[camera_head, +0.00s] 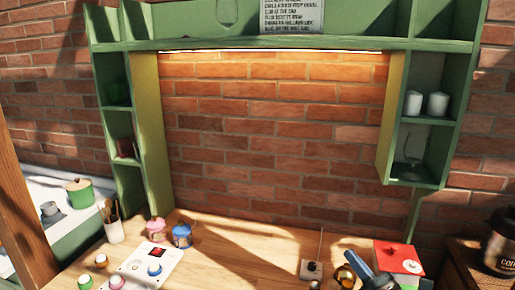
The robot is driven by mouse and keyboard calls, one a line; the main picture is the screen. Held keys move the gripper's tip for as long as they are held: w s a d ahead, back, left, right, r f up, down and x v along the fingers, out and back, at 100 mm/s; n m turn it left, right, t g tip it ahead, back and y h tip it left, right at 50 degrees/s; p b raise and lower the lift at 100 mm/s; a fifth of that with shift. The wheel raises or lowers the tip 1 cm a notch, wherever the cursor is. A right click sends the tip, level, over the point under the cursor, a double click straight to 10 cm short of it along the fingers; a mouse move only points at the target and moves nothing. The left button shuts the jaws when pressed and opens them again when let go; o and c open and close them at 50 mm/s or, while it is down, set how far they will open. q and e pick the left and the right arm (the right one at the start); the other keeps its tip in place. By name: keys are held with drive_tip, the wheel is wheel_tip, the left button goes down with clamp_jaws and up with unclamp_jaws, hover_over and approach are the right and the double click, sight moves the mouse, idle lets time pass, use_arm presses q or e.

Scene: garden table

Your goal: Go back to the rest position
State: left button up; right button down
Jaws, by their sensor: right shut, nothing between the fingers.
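My left gripper is not in view.
On the wooden table (255,240) stand a white control panel (150,268) with several small coloured pots, a pink pot (156,229), a blue pot (182,235), a utensil cup (114,231) and a red box (400,257). A green shelf (270,44) frames the back. The table's middle is clear.

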drive_tip(key=s+d+f+m+g+h, duration=0.2)
drive_tip(key=s+d+f+m+h, duration=0.55)
drive_tip(key=m, duration=0.75)
drive_tip(key=s+d+f+m+g+h, duration=0.25)
drive_tip(key=s+d+m+h, duration=0.2)
drive_tip(key=m+h, duration=0.75)
drive_tip(key=s+a+f+m+g+y, duration=0.45)
drive_tip(key=s+f, duration=0.25)
drive_tip(key=s, duration=0.3)
drive_tip(key=s+a+f+m+g+y, duration=0.35)
drive_tip(key=s+f+g, duration=0.3)
drive_tip(key=s, duration=0.35)
drive_tip(key=w+d+f+m+g+b, duration=0.1)
drive_tip(key=d+f+b, duration=0.2)
drive_tip(key=f, duration=2.8)
drive_tip(key=s+f+b, duration=0.1)
drive_tip(key=s+f, duration=0.8)
drive_tip(key=f, duration=0.3)
drive_tip(key=s+d+f+g+b, duration=0.1)
drive_tip(key=s+f, duration=0.9)
drive_tip(key=f, duration=0.2)
drive_tip(key=shift+d, duration=0.25)
